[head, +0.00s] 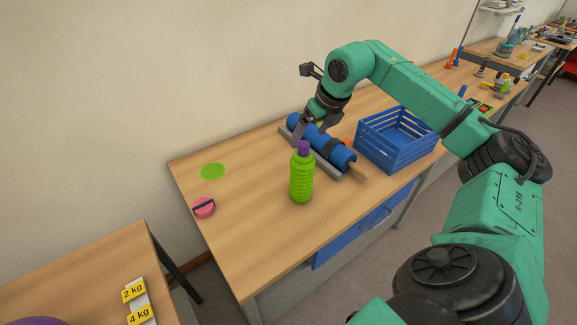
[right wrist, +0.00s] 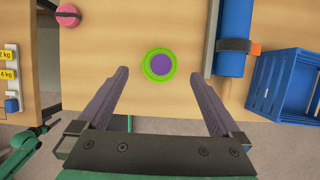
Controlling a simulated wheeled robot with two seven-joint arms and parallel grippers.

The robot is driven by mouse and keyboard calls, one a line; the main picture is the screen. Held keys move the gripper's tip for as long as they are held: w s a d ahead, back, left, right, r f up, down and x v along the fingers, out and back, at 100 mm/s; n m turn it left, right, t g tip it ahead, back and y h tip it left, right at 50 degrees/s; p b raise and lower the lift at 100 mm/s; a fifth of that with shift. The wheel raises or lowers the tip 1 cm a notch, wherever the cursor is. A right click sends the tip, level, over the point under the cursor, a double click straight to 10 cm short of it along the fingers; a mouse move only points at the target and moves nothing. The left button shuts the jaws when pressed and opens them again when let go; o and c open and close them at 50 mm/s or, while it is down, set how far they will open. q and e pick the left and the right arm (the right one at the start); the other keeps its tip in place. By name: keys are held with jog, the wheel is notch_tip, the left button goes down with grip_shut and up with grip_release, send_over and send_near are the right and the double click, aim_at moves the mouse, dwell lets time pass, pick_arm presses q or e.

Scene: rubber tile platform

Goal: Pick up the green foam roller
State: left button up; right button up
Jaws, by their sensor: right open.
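The green foam roller (head: 302,181) stands upright on the wooden workbench, a ribbed cylinder with a purple part at its top. In the right wrist view it shows from above as a green ring (right wrist: 147,66) around a purple centre. My right gripper (head: 306,136) is open and empty, pointing down just behind the roller's top in the head view. In the right wrist view the right gripper's fingers (right wrist: 159,74) lie either side of the roller, with gaps on both sides. I cannot tell the exact height between them.
A blue roller (head: 341,153) lies in a grey holder close behind the green one. A blue slatted crate (head: 391,152) stands to its right. A pink disc (head: 204,208) and a flat green circle (head: 212,171) are at the left. The workbench front (head: 262,243) is clear.

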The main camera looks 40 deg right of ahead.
aim_at(307, 151)
jog(key=f, duration=0.2)
jog(key=f+p, duration=0.1)
jog(key=f, duration=0.1)
jog(key=f+p, duration=0.1)
jog(key=shift+w+f, duration=0.25)
jog(key=shift+f, duration=0.15)
jog(key=p+x, duration=0.3)
jog(key=x, duration=0.3)
jog(key=shift+w+d+f, duration=0.1)
jog(key=shift+w+f, duration=0.2)
jog(key=shift+w, duration=0.1)
jog(key=shift+f, duration=0.1)
grip_shut()
pick_arm(q)
jog(key=s+r, duration=0.3)
jog(key=r, duration=0.2)
jog(key=shift+s+r, duration=0.15)
jog(key=shift+a, duration=0.1)
pick_arm(e)
jog(key=shift+w, duration=0.1)
